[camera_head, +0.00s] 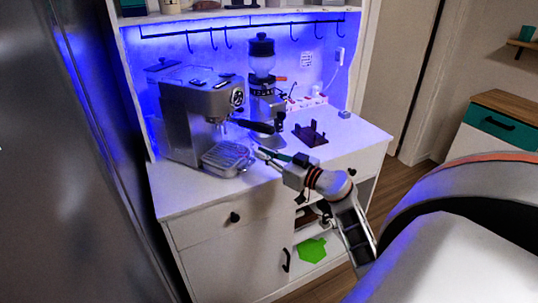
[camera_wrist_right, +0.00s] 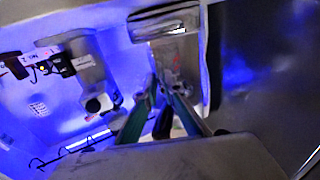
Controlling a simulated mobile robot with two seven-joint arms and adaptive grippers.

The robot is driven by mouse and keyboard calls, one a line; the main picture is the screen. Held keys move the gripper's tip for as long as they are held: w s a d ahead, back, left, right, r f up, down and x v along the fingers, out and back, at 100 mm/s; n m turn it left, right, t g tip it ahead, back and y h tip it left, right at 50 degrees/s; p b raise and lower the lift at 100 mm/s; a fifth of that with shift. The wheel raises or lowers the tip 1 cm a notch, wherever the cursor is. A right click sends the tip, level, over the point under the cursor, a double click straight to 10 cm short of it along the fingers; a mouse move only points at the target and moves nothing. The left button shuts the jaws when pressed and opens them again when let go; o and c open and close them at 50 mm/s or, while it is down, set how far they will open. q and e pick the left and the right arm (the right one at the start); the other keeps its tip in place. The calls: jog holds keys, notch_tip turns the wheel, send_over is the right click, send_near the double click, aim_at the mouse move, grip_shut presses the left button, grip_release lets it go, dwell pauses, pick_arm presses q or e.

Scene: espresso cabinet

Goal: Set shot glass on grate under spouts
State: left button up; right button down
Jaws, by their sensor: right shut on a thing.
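The espresso machine (camera_head: 196,112) stands on the white cabinet counter. Its metal drip tray with the grate (camera_head: 229,155) sticks out at the front, below the spout area. My right gripper (camera_head: 262,154) reaches in from the right, just right of the drip tray and low over the counter. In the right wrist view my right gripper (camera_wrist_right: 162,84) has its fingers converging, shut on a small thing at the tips. I take this to be the shot glass, but it is too small and clear to make out. My left gripper is not in view.
A grinder (camera_head: 262,80) with a portafilter handle beside it stands right of the machine. A dark stand (camera_head: 310,135) sits on the counter further right. Hooks hang on a rail (camera_head: 240,30) above. The counter's front left part (camera_head: 190,191) is clear.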

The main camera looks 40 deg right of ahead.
aim_at(240, 148)
jog(key=shift+w+a+f, duration=0.1)
jog(key=shift+w+a, duration=0.45)
jog(key=shift+w, duration=0.85)
jog(key=shift+w+a+r, duration=0.1)
jog(key=shift+w+a, duration=0.4)
jog(key=shift+w, duration=0.95)
jog(key=shift+w+a+f, duration=0.1)
jog(key=shift+w+a, duration=0.45)
jog(key=shift+w, duration=0.85)
jog(key=shift+f, duration=0.2)
jog(key=c, duration=2.1)
grip_release()
jog(key=shift+s, duration=0.15)
jog(key=s, duration=0.4)
jog(key=s+d, duration=0.1)
jog(key=s, duration=0.2)
jog(key=s+d, duration=0.1)
jog(key=s, duration=0.3)
jog(key=shift+s, duration=0.35)
jog(key=shift+a, duration=0.15)
